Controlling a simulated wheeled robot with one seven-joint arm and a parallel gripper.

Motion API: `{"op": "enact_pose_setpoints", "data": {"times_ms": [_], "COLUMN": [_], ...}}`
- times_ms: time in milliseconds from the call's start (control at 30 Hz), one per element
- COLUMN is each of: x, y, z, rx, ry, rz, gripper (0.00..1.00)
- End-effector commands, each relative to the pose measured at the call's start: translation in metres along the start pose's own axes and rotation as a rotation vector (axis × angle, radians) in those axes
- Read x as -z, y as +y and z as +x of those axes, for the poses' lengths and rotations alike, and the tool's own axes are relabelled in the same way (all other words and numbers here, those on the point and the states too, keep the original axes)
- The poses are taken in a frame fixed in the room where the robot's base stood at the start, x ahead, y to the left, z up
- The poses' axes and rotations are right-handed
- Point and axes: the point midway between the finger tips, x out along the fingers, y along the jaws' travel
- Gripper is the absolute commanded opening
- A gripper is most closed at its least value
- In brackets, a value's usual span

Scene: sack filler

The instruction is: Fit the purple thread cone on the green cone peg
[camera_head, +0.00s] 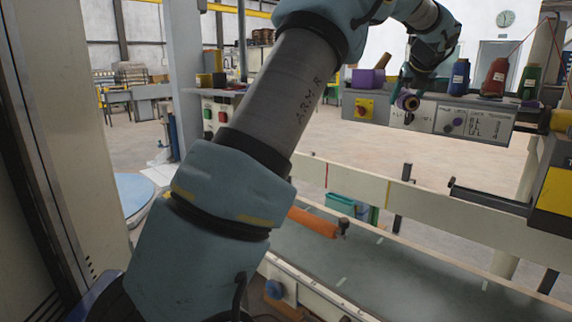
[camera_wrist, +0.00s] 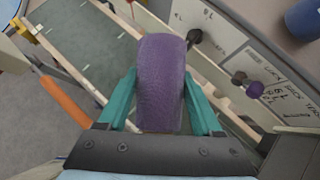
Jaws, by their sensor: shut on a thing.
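The purple thread cone (camera_wrist: 162,85) is between the teal fingers of my gripper (camera_wrist: 164,105) in the wrist view. The gripper is shut on it. In the head view my gripper (camera_head: 408,88) is at the front of the control box, at upper right. The cone's end (camera_head: 408,102) shows there as a purple ring around a tan core, tilted towards the camera. A green thread spool (camera_head: 530,82) stands on the right end of the box. I cannot make out a bare green cone peg in either view.
The control box (camera_head: 480,121) has labels and knobs, one of them purple (camera_head: 457,122). A blue spool (camera_head: 459,76), a red spool (camera_head: 495,79) and a purple block (camera_head: 368,79) stand on top. A rail (camera_head: 440,205) and a grey conveyor (camera_head: 400,265) lie below.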

Motion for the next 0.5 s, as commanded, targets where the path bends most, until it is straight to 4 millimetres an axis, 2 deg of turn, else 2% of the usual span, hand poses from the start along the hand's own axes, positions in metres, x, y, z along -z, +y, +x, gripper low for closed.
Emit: {"op": "enact_pose_setpoints", "data": {"times_ms": [33,200,267,400,500], "x": [0.008,0.039,0.051,0.084,0.11], "y": [0.018,0.078,0.103,0.164,0.211], "z": [0.024,0.094,0.115,0.154,0.173], "rx": [-0.004,0.015,0.02,0.024,0.022], "ry": [0.005,0.008,0.008,0.008,0.009], "rz": [0.007,0.026,0.029,0.033,0.032], "gripper": [0.0,0.0,0.0,0.0,0.0]}}
